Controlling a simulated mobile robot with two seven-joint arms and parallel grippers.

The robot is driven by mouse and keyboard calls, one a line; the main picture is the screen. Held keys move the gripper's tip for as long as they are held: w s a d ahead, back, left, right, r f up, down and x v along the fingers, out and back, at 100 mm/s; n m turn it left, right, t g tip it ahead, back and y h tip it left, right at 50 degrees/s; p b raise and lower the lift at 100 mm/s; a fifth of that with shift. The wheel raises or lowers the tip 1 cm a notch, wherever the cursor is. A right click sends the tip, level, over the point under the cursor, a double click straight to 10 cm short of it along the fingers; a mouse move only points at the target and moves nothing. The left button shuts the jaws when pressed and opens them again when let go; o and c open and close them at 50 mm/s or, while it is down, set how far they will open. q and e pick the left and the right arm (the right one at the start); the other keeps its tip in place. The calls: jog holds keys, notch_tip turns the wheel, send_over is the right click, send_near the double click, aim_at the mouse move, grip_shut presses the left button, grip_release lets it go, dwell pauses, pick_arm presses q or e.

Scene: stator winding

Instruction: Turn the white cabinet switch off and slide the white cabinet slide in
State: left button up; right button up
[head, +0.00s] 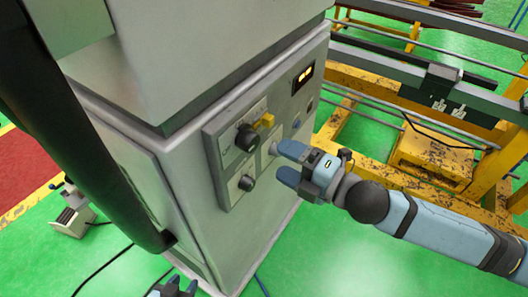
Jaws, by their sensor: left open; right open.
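The white cabinet (240,225) stands in the middle, with its control panel (227,150) facing right. The panel carries a black knob (246,138) with a yellow piece (266,121) beside it, and a second black knob (246,183) lower down. I cannot tell which control is the switch or how it is set. No slide can be clearly made out. My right gripper (282,164) is open and empty in front of the panel, its fingertips close to a small pale knob (273,149). My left gripper (180,285) is open at the bottom edge, mostly cut off.
A lit display (303,76) sits at the cabinet's upper right. A thick black post (85,140) crosses the left side. A yellow frame with metal rails (430,155) stands at right. Cables lie on the green floor (120,270), which is partly clear at lower left.

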jog(key=v, duration=0.5)
jog(key=shift+s+d+b, duration=0.1)
jog(key=shift+b, duration=0.3)
notch_tip(320, 180, down, 13)
jog(key=d+m+t+h+p, duration=0.3)
jog(key=m+h, duration=0.4)
jog(key=m, duration=1)
jog(key=s+d+f+m+g+h+p, duration=0.1)
jog(key=s+d+f+m+h, duration=0.1)
jog(key=s+d+f+m, duration=0.1)
jog(key=s+d+f+m+g+h+p, duration=0.1)
jog(key=s+d+f+m+h, duration=0.1)
jog(key=s+f+m, duration=0.4)
notch_tip(320, 180, down, 4)
jog(key=shift+s+d+f+g+p, duration=0.15)
jog(key=shift+s+d+g+p, duration=0.3)
jog(key=shift+s, duration=0.65)
